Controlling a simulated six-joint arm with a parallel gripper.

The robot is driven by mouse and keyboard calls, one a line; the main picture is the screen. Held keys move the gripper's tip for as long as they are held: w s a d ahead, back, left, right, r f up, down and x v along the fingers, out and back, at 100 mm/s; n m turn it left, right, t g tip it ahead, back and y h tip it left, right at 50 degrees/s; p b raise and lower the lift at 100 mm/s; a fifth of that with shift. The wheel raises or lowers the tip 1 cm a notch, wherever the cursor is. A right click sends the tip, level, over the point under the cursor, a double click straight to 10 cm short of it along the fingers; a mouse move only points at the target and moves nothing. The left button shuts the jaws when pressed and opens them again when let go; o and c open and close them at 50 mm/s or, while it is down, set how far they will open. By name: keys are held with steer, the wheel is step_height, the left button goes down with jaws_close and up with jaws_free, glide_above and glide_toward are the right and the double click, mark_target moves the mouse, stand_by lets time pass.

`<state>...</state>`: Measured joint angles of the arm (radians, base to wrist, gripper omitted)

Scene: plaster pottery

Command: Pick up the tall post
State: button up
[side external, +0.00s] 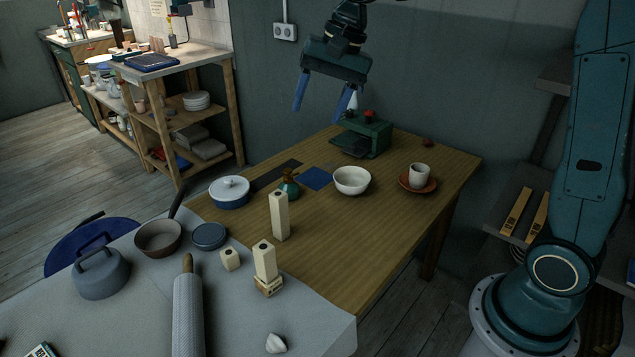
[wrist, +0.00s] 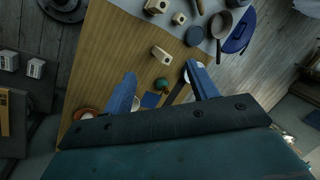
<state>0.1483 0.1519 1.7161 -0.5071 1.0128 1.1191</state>
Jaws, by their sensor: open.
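The tall post (side external: 280,216) is a cream square column with a dark hole in its top. It stands upright on the wooden table near the grey cloth-covered surface. In the wrist view the tall post (wrist: 163,55) shows from above, just beyond the fingertips. My gripper (side external: 319,111) is open and empty, high above the back of the table, well apart from the post. Its two blue fingers also show in the wrist view (wrist: 160,72). A shorter post (side external: 264,260) on a small block and a low cube post (side external: 229,259) stand nearer the camera.
A cup on a saucer (side external: 405,187) and a green device (side external: 372,136) are farther back. A rolling pin (side external: 188,310) lies in front. Table right of the post is clear.

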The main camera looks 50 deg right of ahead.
steer(key=w+d+f+m+g+y, duration=0.1)
steer(key=w+d+f+m, duration=0.2)
steer(key=w+f, duration=0.4)
steer(key=w+d+f+m+g+y, duration=0.1)
steer(key=w+d+f+m+g, duration=0.1)
steer(key=w+f+m, duration=0.3)
steer(key=w+d+f, duration=0.1)
steer(key=w+f, duration=0.2)
steer(key=f, duration=0.4)
steer(key=shift+f, duration=0.25)
steer(key=shift+a+f, duration=0.1)
glide_toward(275, 216)
steer(key=shift+x, duration=0.95)
steer(key=shift+a+f, duration=0.1)
steer(key=shift+x, duration=2.45)
